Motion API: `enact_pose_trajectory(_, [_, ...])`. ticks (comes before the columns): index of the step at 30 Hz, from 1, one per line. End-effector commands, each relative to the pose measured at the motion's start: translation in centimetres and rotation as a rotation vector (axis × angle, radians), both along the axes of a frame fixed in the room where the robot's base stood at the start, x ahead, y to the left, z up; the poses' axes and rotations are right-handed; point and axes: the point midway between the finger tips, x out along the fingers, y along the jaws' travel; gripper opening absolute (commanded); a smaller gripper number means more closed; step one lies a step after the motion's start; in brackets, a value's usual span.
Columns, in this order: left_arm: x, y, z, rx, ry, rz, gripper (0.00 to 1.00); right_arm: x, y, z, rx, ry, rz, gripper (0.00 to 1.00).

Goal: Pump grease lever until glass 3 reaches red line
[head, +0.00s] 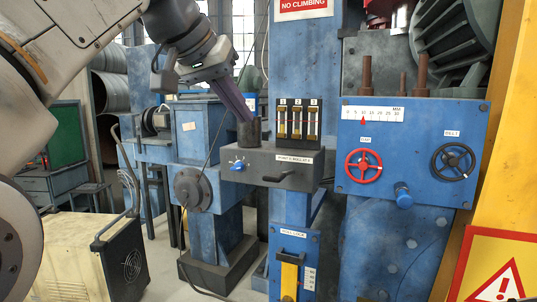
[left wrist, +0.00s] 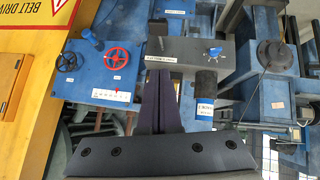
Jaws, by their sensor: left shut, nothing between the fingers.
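The grease pump is a grey block (head: 300,163) with a black lever (head: 278,178) on its front, a blue knob (head: 237,164) at its left and a dark cylinder (head: 249,134) on top. Behind it stands a dark panel with three numbered sight glasses; glass 3 (head: 313,122) is rightmost. My right gripper is out of view.
Right of the pump, a blue panel (head: 390,188) carries a red handwheel (head: 364,166), a black handwheel (head: 453,162) and a scale. A blue post with a yellow-striped part (head: 290,280) stands below the pump. A cream cabinet (head: 85,262) stands at lower left.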

Motion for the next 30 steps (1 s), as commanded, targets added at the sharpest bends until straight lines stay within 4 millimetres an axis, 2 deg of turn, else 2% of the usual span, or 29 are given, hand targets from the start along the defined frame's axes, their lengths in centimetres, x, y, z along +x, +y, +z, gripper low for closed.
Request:
enact_pose_trajectory(9, [0.0, 0.0, 0.0, 0.000, -0.001, -0.001, 0.00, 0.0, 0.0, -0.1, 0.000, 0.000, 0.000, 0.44])
enact_pose_trajectory(14, [0.7, -0.5, -0.9, 0.001, 0.002, -0.002, 0.00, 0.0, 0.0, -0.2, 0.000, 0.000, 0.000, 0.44])
enact_pose_trajectory(27, [6.1, -4.0, -7.1, 0.002, 0.004, -0.002, 0.00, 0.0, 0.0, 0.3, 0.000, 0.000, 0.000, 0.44])
enact_pose_trajectory(30, [5.9, -4.2, -8.4, 0.001, -0.001, -0.001, 0.00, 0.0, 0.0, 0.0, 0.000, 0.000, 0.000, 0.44])
